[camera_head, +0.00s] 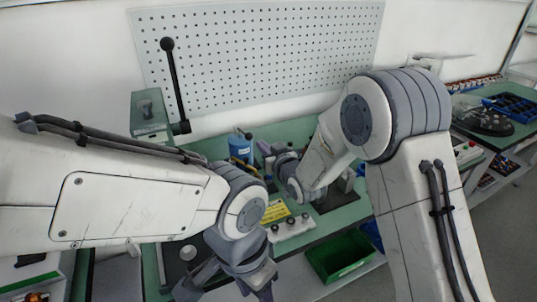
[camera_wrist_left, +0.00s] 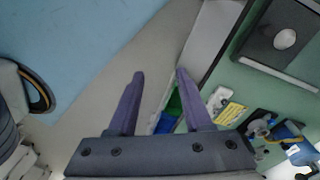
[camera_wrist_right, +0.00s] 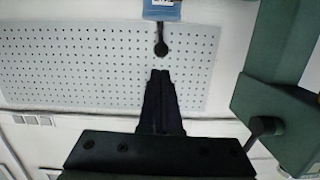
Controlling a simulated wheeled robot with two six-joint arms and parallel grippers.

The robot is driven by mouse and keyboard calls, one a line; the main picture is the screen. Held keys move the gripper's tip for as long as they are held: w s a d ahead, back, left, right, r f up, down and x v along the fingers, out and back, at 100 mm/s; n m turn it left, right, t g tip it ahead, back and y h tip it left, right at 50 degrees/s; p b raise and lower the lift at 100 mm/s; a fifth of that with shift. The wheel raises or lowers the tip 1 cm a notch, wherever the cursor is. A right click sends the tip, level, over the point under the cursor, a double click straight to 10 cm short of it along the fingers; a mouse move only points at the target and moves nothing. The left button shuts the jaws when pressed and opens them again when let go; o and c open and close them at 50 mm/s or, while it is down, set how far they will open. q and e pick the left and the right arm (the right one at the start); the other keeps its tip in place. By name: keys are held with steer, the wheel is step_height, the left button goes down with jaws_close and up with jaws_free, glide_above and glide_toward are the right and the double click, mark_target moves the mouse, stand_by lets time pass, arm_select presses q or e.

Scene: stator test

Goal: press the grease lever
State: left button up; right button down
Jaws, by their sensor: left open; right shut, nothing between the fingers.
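The blue grease pot (camera_head: 241,148) stands on the green bench behind my arms, with a small dark lever on top. In the right wrist view the blue body (camera_wrist_right: 162,10) is at the top edge and its black lever knob (camera_wrist_right: 161,48) hangs below it. My right gripper (camera_wrist_right: 160,74) is shut and empty, its tips just short of the knob in that view; no contact shows. In the head view my right gripper (camera_head: 264,150) is partly hidden beside the pot. My left gripper (camera_wrist_left: 160,73) is open and empty, low at the bench front.
A green press (camera_head: 150,112) with a long black-knobbed lever (camera_head: 172,75) stands at the back left. A yellow label (camera_head: 275,211), a white block with black knobs (camera_head: 290,228) and a green bin (camera_head: 340,256) are near the front. A pegboard (camera_head: 260,50) covers the wall.

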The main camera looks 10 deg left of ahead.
arm_select(q)
steer(key=shift+f, duration=0.45)
arm_select(e)
steer(key=shift+v, duration=1.65)
steer(key=shift+f, duration=0.15)
arm_select(q)
steer(key=c, duration=0.7)
jaws_close()
arm_select(e)
steer(key=s+d+g+h, duration=0.2)
steer(key=s+d+g, duration=0.1)
steer(key=s, duration=0.9)
steer(key=s+d+f+n+g+h, duration=0.1)
steer(key=s+d+g, duration=0.3)
steer(key=s, duration=0.9)
steer(key=s+d+f+g+h, duration=0.1)
steer(key=s+d+g+h, duration=0.3)
steer(key=s, duration=0.8)
steer(key=g, duration=0.2)
steer(key=shift+s+f+g, duration=0.25)
steer(key=shift+s+g, duration=0.05)
steer(key=shift+g, duration=0.1)
steer(key=shift+d, duration=0.15)
